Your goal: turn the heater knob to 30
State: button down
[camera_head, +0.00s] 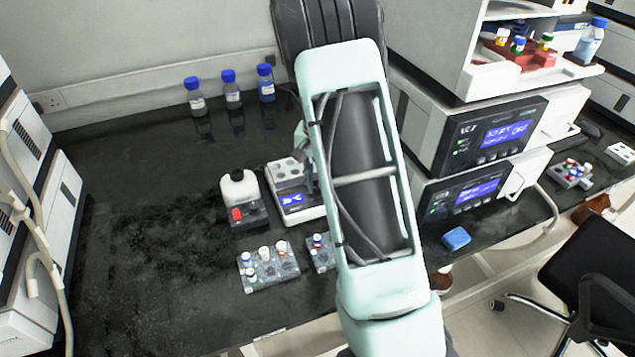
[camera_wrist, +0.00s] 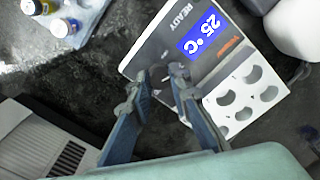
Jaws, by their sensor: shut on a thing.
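The heater (camera_wrist: 150,55) is a white and grey block with a blue display (camera_wrist: 202,35) reading 25 °C, the word READY beside it, and a plate of round wells (camera_wrist: 243,98). In the head view the heater (camera_head: 300,213) stands on the dark bench, partly behind my arm. My gripper (camera_wrist: 161,76) has its two blue-grey fingers at the heater's front panel, below the display in the wrist view. They are closed on the heater knob, which is mostly hidden between the fingertips. My arm hides most of the gripper in the head view.
A white bottle on a dark base (camera_head: 240,190) stands just left of the heater. A vial rack (camera_head: 268,270) and a smaller rack (camera_head: 322,262) sit in front. Blue-capped bottles (camera_head: 232,92) stand behind. Instruments with screens (camera_head: 490,135) are to the right. The bench's left middle is clear.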

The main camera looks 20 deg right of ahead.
jog(key=shift+m, duration=0.9)
jog(key=c, duration=1.8)
grip_release()
notch_tip(320, 180, up, 12)
